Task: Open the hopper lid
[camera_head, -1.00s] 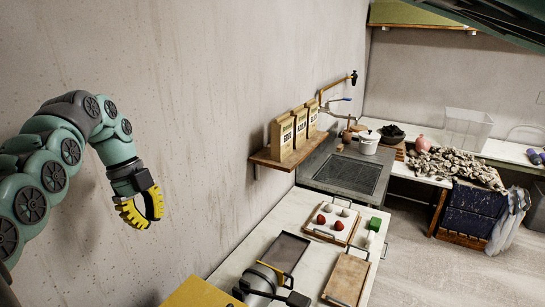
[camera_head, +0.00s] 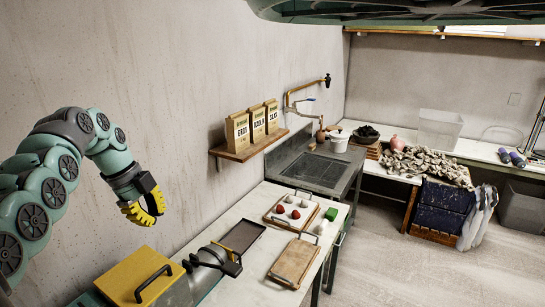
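A yellow flat lid (camera_head: 122,272) with a black bar handle (camera_head: 153,284) lies at the lower left, on top of a machine on the near part of the counter. It looks shut, and I take it to be the hopper lid. My gripper (camera_head: 143,214), with yellow fingers, hangs from my green arm at the left, in front of the wall. It appears above and apart from the lid, and nothing shows in it. The angle does not let me tell how far apart its fingers are.
A grey metal cylinder with a black clamp (camera_head: 217,257) sits right of the lid. Beyond are a dark tray (camera_head: 241,236), a wooden board (camera_head: 295,261) and a tray with red and white balls (camera_head: 278,217). A wall shelf (camera_head: 247,149) holds paper bags. Open floor lies right.

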